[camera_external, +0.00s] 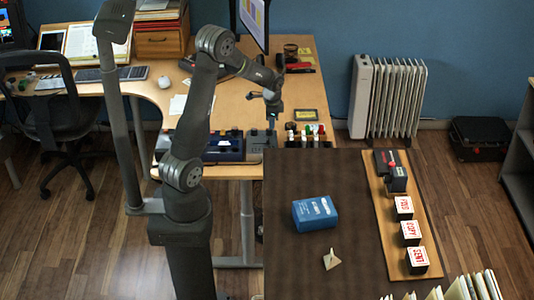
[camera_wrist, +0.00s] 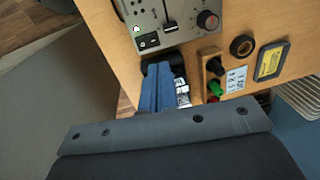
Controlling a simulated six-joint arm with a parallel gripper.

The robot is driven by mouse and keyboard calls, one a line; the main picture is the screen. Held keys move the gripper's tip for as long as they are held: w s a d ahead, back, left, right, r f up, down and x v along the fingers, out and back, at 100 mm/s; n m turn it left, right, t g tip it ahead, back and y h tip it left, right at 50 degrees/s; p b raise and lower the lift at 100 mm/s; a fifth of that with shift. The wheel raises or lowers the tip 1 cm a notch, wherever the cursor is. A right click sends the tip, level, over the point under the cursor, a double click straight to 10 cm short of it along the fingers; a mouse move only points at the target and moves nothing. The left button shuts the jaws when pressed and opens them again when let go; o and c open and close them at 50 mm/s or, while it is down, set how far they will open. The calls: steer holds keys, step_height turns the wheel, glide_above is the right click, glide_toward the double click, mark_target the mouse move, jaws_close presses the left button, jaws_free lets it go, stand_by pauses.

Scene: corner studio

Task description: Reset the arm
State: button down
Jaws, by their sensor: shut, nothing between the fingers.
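My gripper (camera_external: 272,116) hangs from my raised arm above the front part of the wooden desk (camera_external: 232,120). It points downward and stays apart from the things below it. In the wrist view my gripper (camera_wrist: 162,68) shows as two blue fingers pressed together, with nothing between them. A grey box with a slider and a black knob (camera_wrist: 172,22) lies just beyond the fingertips. A small wooden rack with dark and green-topped items (camera_wrist: 213,75) is to their right.
A dark table (camera_external: 345,195) holds a blue box (camera_external: 315,213), a small beige pointed piece (camera_external: 330,260) and a wooden strip (camera_external: 408,217) with several stamp-like blocks. A monitor (camera_external: 254,20) stands behind my arm. A radiator (camera_external: 387,97) stands by the wall.

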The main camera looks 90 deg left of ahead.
step_height(320, 180, down, 5)
steer(key=shift+d+f, duration=0.15)
step_height(320, 180, up, 6)
steer(key=shift+d+r, duration=0.2)
steer(key=shift+d, duration=0.15)
